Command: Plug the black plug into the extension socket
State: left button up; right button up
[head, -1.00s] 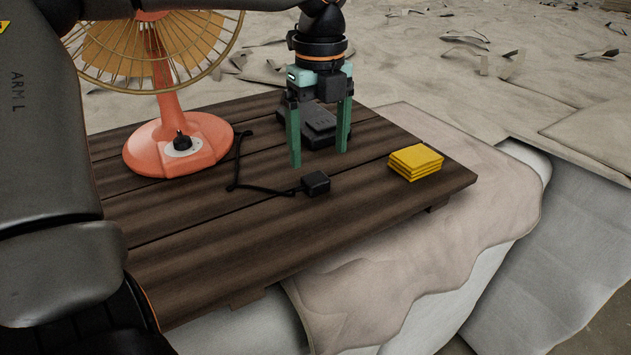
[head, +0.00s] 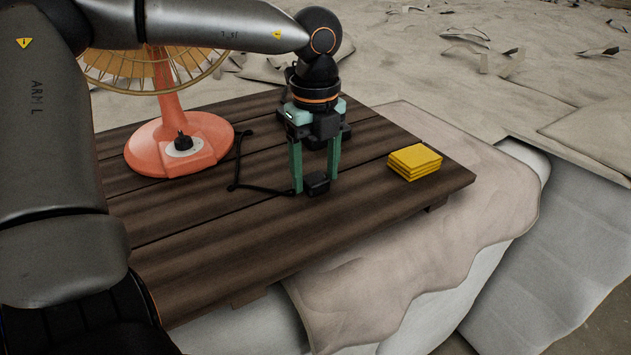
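The black plug (head: 317,186) lies near the middle of the wooden table top, at the end of a black cord (head: 240,170). My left gripper (head: 316,187) points down with its two green fingers on either side of the plug. My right gripper is not in view.
A coral fan (head: 168,145) with a round base stands at the table's back left. A yellow stack of pads (head: 414,161) lies near the right edge. The front of the dark table (head: 220,240) is clear. Cloth-covered ground surrounds it.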

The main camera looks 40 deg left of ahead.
aim_at(318, 178)
pick_arm(q)
jog(key=c, duration=1)
jog(key=shift+r, duration=0.1)
jog(key=shift+r, duration=0.5)
jog(key=shift+d+r, duration=0.2)
jog(key=shift+r, duration=1.05)
jog(key=s+d+r+b, duration=0.1)
jog(key=s+d+r, duration=0.1)
jog(key=d+r, duration=0.7)
jog(key=shift+d+r, duration=0.15)
jog(key=shift+d, duration=2.1)
jog(key=shift+a, duration=0.15)
